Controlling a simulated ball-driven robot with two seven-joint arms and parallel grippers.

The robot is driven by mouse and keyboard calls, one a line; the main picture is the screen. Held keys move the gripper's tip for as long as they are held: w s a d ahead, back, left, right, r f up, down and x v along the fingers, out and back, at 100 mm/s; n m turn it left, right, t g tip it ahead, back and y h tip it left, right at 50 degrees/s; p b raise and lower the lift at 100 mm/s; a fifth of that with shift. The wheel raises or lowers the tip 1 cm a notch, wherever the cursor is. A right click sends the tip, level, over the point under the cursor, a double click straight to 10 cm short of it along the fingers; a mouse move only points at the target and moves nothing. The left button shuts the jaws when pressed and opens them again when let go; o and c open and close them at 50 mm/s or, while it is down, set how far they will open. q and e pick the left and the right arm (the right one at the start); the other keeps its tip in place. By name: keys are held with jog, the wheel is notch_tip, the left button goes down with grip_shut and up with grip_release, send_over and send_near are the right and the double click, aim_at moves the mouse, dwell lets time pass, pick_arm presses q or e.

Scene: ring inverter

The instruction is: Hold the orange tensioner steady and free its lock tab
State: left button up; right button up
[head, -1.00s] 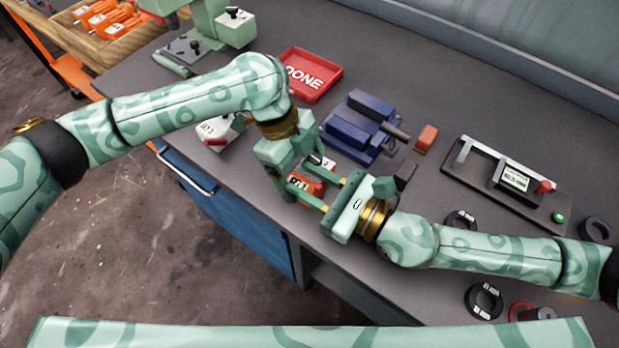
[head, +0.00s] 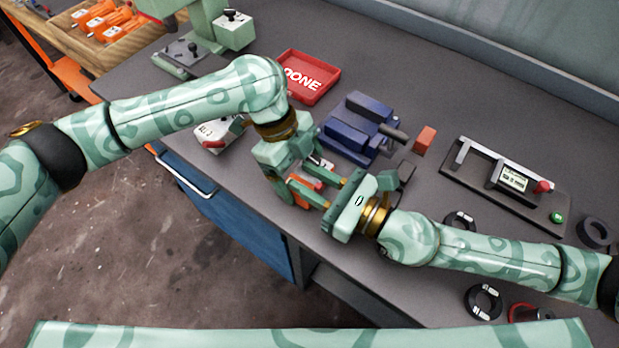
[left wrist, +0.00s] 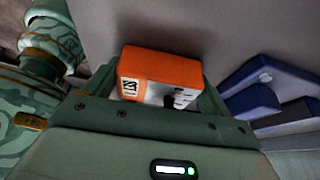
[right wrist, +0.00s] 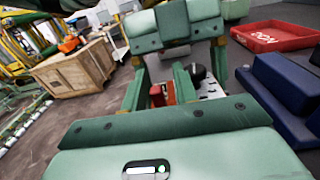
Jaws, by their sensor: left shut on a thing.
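The orange tensioner (head: 304,182) is held above the bench's front edge in my left gripper (head: 292,187). In the left wrist view the tensioner (left wrist: 160,66) sits between the fingers, with a code label, a pale plate and a dark knob on its front. My right gripper (head: 325,190) faces it from the right, its fingers apart. In the right wrist view the tensioner (right wrist: 169,91) shows partly between and beyond those fingers, with a red piece (right wrist: 156,96) and a black knob (right wrist: 197,73). I cannot tell which part is the lock tab, nor whether the right fingers touch it.
A blue fixture (head: 350,135) stands just behind the grippers, with an orange-red block (head: 425,138) beside it. The red DONE tray (head: 308,91) is farther back. A gauge stand (head: 510,205) and several dark rings lie to the right. A white device (head: 212,135) stands left.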

dwell(0.4)
jog(key=v, duration=1.2)
jog(key=shift+f, duration=0.1)
pick_arm(q)
jog(key=o, duration=1.1)
jog(key=shift+r, duration=0.15)
